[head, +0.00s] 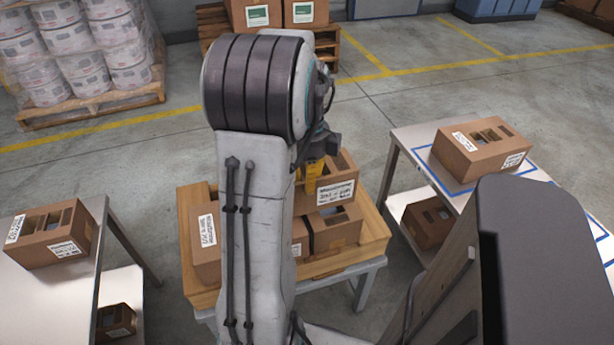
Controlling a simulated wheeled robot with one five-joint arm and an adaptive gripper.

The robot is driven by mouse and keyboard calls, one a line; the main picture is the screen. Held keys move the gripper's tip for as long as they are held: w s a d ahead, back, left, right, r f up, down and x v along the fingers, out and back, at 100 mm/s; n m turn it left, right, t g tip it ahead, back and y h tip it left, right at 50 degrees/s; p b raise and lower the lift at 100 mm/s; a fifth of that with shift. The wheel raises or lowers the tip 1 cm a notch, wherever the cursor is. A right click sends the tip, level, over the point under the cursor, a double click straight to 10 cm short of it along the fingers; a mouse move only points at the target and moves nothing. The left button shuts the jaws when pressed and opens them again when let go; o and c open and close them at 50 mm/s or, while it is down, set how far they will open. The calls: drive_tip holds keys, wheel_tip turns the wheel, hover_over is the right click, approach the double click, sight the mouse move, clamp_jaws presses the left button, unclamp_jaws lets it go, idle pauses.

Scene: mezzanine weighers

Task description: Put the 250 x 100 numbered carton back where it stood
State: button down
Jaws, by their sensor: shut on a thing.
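My gripper (314,172) is partly hidden behind my own arm, above the wooden tray (372,222) on the middle table. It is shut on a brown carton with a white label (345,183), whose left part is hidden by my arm. This carton overlaps the cartons behind and below it in the picture; I cannot tell whether it touches them. More labelled cartons stand in the tray: one at the left (204,262) and one at the front right (337,238). The label print is too small to tell which carton is the 250 x 100 one.
A table at the right (411,139), marked with blue lines, bears a carton (482,150); another carton (428,222) sits on its lower shelf. A table at the left (60,300) bears a carton (52,232), with one below (116,321). Floor gaps separate the tables.

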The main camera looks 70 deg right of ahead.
sight(307, 196)
drive_tip(key=shift+f+b, duration=1.75)
drive_tip(key=shift+f, duration=0.75)
drive_tip(key=shift+f, duration=0.2)
drive_tip(key=c, duration=1)
unclamp_jaws()
drive_tip(key=shift+r, duration=0.1)
wheel_tip(307, 196, up, 12)
drive_tip(key=shift+d+f, duration=0.1)
drive_tip(key=shift+f, duration=0.05)
